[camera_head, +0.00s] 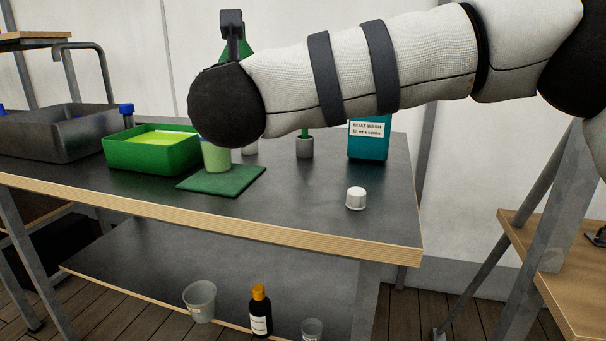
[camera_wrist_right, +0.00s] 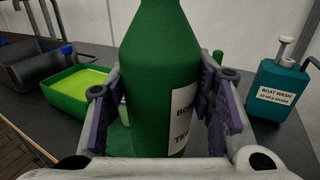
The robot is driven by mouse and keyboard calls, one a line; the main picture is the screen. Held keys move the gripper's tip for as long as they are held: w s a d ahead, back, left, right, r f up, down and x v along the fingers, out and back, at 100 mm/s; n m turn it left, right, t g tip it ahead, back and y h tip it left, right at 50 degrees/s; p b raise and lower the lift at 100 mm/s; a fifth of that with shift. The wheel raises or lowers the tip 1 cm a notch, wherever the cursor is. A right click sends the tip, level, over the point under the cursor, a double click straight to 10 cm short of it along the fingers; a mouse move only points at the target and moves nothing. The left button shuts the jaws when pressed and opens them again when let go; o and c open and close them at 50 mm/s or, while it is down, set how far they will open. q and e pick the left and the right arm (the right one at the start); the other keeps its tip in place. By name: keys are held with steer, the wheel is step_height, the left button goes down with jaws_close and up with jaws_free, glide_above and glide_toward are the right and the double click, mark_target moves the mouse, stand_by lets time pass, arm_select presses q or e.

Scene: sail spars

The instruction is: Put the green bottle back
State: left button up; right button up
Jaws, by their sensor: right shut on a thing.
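The green bottle (camera_wrist_right: 155,60) stands between the fingers of my right gripper (camera_wrist_right: 163,75) in the right wrist view. The purple finger pads close on both its sides, and a white label faces partly right. In the head view only a small green part of the bottle (camera_head: 246,50) shows behind my right arm, above the table. Its base is hidden, so I cannot tell how high it is. A white cap (camera_head: 356,199) stands on the table near the front right. A dark green mat (camera_head: 222,183) lies on the table with a light green cup (camera_head: 216,157) on it.
A green tray (camera_head: 150,158) with yellow-green contents and a dark grey bin (camera_head: 60,138) stand at left. A teal boat wash bottle (camera_head: 368,142) and a grey pot (camera_head: 305,147) stand behind. The right front tabletop is clear around the cap.

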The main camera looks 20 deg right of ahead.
steer(key=w+d+f, duration=0.1)
steer(key=d+f, duration=0.3)
steer(key=w+d+f, duration=0.2)
steer(key=d+f, duration=0.2)
steer(key=w+d+f, duration=0.2)
steer(key=d+f, duration=0.2)
steer(key=shift+w+f, duration=0.15)
arm_select(q)
steer(key=shift+a, duration=0.1)
arm_select(e)
steer(key=shift+a+f, duration=0.1)
arm_select(q)
steer(key=shift+f, duration=0.1)
arm_select(e)
steer(key=shift+f, duration=0.1)
steer(key=shift+f, duration=0.2)
steer(key=o, duration=1.3)
steer(key=shift+o, duration=0.8)
steer(key=shift+r, duration=0.15)
